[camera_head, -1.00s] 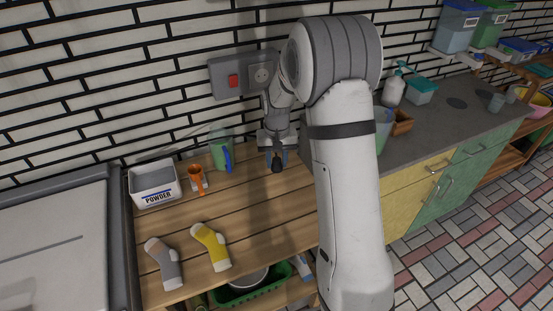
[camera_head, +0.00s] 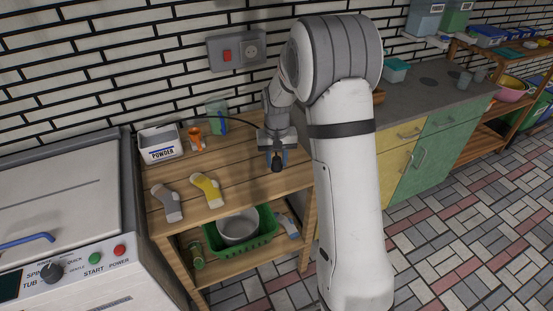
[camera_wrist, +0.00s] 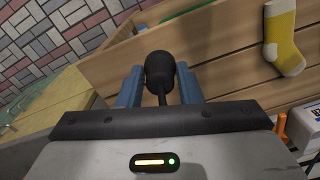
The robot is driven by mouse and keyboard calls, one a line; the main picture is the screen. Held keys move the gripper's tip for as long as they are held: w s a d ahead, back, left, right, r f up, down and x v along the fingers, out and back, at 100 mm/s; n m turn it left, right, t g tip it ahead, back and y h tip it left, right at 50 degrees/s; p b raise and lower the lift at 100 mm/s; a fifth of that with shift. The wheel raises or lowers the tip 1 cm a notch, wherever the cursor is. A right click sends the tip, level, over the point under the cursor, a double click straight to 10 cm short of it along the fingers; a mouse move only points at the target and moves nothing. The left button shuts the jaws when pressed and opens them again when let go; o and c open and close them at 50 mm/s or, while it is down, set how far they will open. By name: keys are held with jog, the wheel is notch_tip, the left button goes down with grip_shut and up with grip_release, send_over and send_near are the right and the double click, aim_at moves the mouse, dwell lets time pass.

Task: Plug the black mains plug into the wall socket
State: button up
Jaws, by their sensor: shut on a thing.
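My gripper (camera_head: 276,158) is shut on the black mains plug (camera_head: 277,167) and holds it above the right part of the wooden table. In the wrist view the plug (camera_wrist: 160,70) sits between the two blue fingers (camera_wrist: 161,84), with its dark cord running back toward the gripper's body. The wall socket (camera_head: 251,51) is a round outlet on a grey panel, beside a red switch (camera_head: 227,56), on the brick wall above and behind the table. The plug is well apart from the socket, lower and nearer to me. A dark cable runs across behind the gripper.
The wooden table (camera_head: 237,171) holds a POWDER box (camera_head: 161,153), an orange cup (camera_head: 195,138), a green jug (camera_head: 214,115), a grey sock (camera_head: 167,203) and a yellow sock (camera_head: 207,190). A washing machine (camera_head: 62,215) stands left. A counter (camera_head: 437,105) stands right.

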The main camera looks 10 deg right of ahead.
jog(key=shift+n, duration=0.7)
jog(key=s+f, duration=0.1)
jog(key=f, duration=0.2)
jog(key=s+f, duration=0.2)
jog(key=f, duration=0.1)
jog(key=s+f, duration=0.2)
jog(key=f, duration=0.2)
jog(key=shift+s+f, duration=0.1)
jog(key=shift+s, duration=0.1)
